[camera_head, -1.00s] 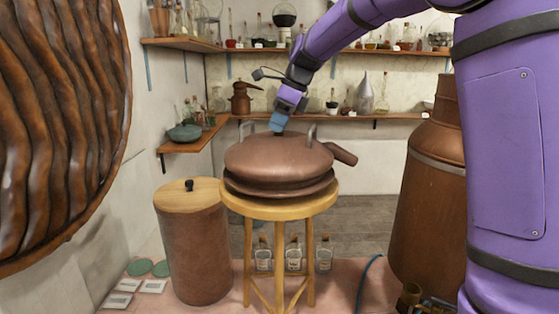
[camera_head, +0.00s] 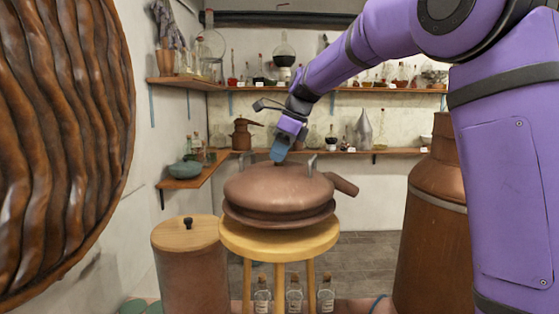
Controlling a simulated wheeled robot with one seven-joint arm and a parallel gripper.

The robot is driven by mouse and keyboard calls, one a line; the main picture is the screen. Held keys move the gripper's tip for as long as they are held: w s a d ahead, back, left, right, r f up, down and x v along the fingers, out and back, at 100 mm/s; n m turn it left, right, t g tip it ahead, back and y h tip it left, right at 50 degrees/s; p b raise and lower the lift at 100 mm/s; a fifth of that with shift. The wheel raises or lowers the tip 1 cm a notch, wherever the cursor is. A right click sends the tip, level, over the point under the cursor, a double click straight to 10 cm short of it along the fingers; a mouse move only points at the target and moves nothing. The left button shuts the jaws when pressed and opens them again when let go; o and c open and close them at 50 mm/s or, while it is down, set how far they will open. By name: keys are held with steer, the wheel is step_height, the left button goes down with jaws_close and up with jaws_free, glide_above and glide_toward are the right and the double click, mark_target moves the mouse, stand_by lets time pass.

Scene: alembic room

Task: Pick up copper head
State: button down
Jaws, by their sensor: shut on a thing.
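The copper head (camera_head: 278,188) is a wide, rounded, flattened copper vessel with loop handles on top and a short spout pointing right. It is over the round wooden stool (camera_head: 330,238), with a strip of stool top showing below its front rim. I cannot tell whether its underside touches the stool. My gripper (camera_head: 279,158) points down at the middle of the head's top and is shut on it. The exact grip point is too small to make out.
A copper drum with a wooden lid (camera_head: 187,230) stands left of the stool. A tall copper vessel (camera_head: 430,230) stands right, partly behind my arm. Several bottles (camera_head: 295,294) stand below the stool. Shelves (camera_head: 345,151) line the walls. A large ribbed brown form (camera_head: 60,140) fills the left edge.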

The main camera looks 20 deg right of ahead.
steer(key=shift+s+r, duration=0.1)
steer(key=shift+r, duration=0.6)
steer(key=s+d, duration=0.3)
steer(key=s, duration=0.4)
steer(key=s+d+r, duration=0.1)
steer(key=s+d, duration=0.2)
steer(key=s, duration=0.4)
steer(key=shift+s+d+r, duration=0.15)
steer(key=shift+s+d, duration=0.05)
steer(key=shift+d, duration=0.1)
steer(key=c, duration=1.5)
jaws_free()
jaws_close()
steer(key=shift+r, duration=0.15)
steer(key=shift+r, duration=0.5)
